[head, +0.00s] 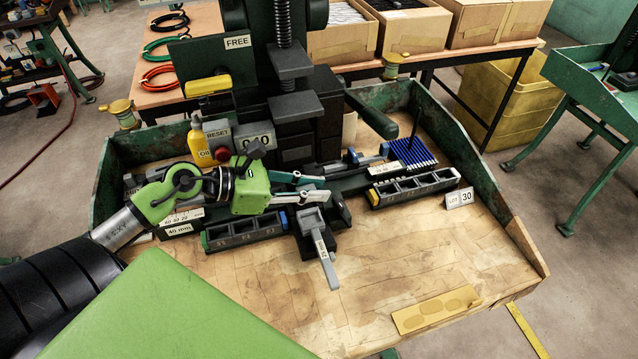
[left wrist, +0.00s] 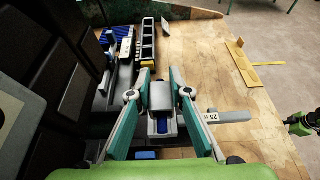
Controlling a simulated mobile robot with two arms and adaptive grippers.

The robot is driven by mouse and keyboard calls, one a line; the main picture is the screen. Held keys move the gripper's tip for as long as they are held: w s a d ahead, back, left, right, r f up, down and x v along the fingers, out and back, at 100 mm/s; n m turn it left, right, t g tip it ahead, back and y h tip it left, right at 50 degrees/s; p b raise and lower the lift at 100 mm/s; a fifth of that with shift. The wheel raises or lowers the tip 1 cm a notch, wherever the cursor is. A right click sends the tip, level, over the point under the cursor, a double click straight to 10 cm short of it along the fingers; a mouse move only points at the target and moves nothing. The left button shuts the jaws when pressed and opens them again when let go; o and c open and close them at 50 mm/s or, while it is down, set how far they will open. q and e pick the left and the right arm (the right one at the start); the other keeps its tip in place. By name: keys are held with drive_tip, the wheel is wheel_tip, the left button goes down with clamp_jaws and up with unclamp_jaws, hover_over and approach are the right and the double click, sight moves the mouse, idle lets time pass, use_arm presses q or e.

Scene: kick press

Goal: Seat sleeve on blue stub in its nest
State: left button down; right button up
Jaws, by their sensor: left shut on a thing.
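My left gripper (head: 318,189) reaches in from the left over the middle of the bench. In the left wrist view its two teal fingers (left wrist: 162,90) are shut on a grey sleeve (left wrist: 160,97). The sleeve is just over the grey nest (left wrist: 178,128), which also shows in the head view (head: 311,222). A blue patch, seemingly the blue stub (left wrist: 163,125), shows inside the nest. I cannot tell whether sleeve and stub touch. A green and black shape at the right edge of the left wrist view looks like my right gripper (left wrist: 301,127); its fingers are unclear.
A grey lever (head: 327,262) marked 25 sticks out from the nest. Slotted racks stand left (head: 243,236) and right (head: 413,188), with blue pins (head: 411,153) behind. The press ram (head: 295,106) stands behind. A yellow plate (head: 436,310) lies at the front right; much bench is clear.

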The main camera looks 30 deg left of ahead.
use_arm(q)
drive_tip(key=shift+w+d, duration=0.1)
drive_tip(key=shift+w, duration=0.55)
drive_tip(key=shift+s+r, duration=0.1)
drive_tip(key=shift+s, duration=0.25)
drive_tip(key=shift+w+f+b, duration=0.15)
drive_tip(key=shift+f+b, duration=0.3)
drive_tip(key=shift+f, duration=0.15)
drive_tip(key=shift+f+b, duration=0.6)
drive_tip(key=shift+f, duration=0.05)
wheel_tip(320, 180, down, 4)
drive_tip(key=b, duration=0.3)
use_arm(e)
drive_tip(key=f, duration=0.5)
drive_tip(key=shift+s+a, duration=0.15)
drive_tip(key=shift+s, duration=0.1)
drive_tip(key=shift+a+r, duration=0.1)
drive_tip(key=shift+a, duration=0.1)
use_arm(q)
drive_tip(key=shift+f+b, duration=0.35)
drive_tip(key=shift+f, duration=0.05)
use_arm(e)
drive_tip(key=shift+f, duration=0.35)
